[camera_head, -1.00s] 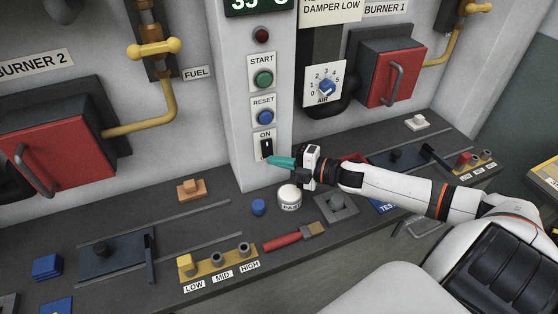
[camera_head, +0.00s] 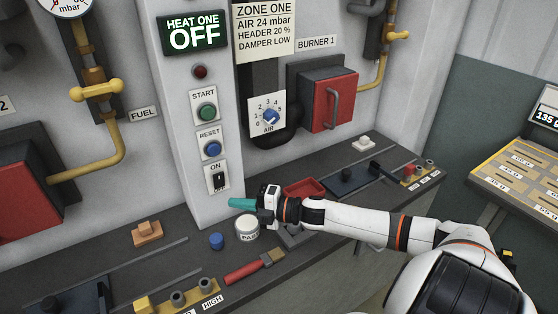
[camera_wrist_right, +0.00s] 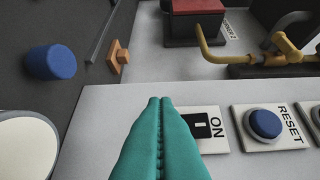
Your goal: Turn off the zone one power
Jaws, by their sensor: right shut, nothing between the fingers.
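The power switch (camera_head: 218,180) is a black rocker on a white plate marked ON, low on the white pillar. It also shows in the right wrist view (camera_wrist_right: 202,126), partly hidden behind the fingers. My right gripper (camera_head: 232,203) has teal fingers, shut and empty, just below and right of the switch in the head view. In the wrist view the fingertips (camera_wrist_right: 160,101) lie beside the switch plate; I cannot tell if they touch anything. My left gripper is out of view.
Above the switch are the blue RESET button (camera_head: 212,149) and green START button (camera_head: 207,111). On the bench are a white button (camera_head: 247,227), a blue cap (camera_head: 217,241), a red-handled brush (camera_head: 254,266) and a red tray (camera_head: 305,188).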

